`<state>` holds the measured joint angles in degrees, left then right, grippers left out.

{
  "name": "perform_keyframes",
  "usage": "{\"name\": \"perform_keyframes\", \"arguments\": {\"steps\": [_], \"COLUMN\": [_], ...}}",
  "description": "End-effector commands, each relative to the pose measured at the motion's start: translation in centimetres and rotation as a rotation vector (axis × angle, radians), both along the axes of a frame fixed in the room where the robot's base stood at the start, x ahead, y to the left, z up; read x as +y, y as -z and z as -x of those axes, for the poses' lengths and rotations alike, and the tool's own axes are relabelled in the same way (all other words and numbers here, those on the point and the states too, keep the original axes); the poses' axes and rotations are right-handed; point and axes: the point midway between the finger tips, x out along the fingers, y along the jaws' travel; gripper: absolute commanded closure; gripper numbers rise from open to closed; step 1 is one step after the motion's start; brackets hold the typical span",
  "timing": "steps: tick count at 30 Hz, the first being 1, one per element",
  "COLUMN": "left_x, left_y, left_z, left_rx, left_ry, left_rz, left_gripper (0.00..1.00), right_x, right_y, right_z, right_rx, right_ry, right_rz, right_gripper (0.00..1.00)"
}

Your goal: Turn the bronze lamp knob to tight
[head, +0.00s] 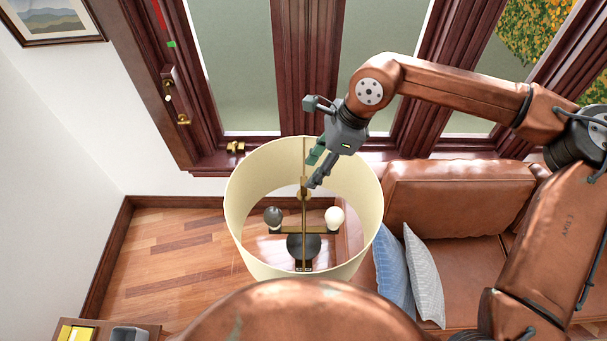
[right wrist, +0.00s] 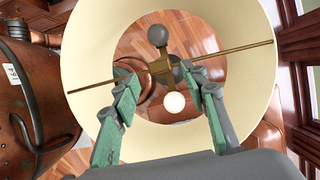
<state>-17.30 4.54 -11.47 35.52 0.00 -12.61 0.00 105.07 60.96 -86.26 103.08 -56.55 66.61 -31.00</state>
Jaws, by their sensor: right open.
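The lamp has a cream, open-topped shade (head: 243,230) with a thin brass bar across its top. A small bronze knob (head: 304,194) is at the middle of the bar; it also shows in the right wrist view (right wrist: 163,67). Below it are a dark bulb (head: 273,215) and a white bulb (head: 335,218). My right gripper (head: 314,172) is over the shade's opening, just above the knob. In the right wrist view its green-padded fingers (right wrist: 156,76) are spread, one on each side of the knob, with nothing between them. I cannot tell whether they touch the bar. My left gripper is out of view.
A brown leather sofa (head: 460,195) with blue and grey cushions (head: 424,275) stands right of the lamp. Dark wood window frames (head: 305,70) rise behind it. A side table edge (head: 140,330) with a yellow item is at bottom left. Wooden floor (head: 160,250) is clear to the left.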

Motion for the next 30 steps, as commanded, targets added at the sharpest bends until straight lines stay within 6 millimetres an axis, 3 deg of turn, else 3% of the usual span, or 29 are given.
{"name": "perform_keyframes", "arguments": {"steps": [5, 12, 22, 30], "left_x": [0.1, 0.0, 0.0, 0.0], "left_y": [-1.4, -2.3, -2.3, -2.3], "left_z": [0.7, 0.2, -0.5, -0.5], "left_rx": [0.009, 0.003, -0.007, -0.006], "left_ry": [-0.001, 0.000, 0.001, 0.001], "left_rz": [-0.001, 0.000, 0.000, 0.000], "left_gripper": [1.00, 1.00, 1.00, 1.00], "right_x": [1.2, 2.2, 2.4, 2.4], "right_y": [2.5, 4.9, 5.4, 5.3], "right_z": [0.1, 0.1, 0.0, 0.0], "right_rx": [0.004, 0.003, 0.001, 0.001], "right_ry": [-0.001, -0.001, -0.002, -0.002], "right_rz": [0.000, -0.003, -0.004, -0.005], "right_gripper": [0.59, 0.59, 0.59, 0.78]}}
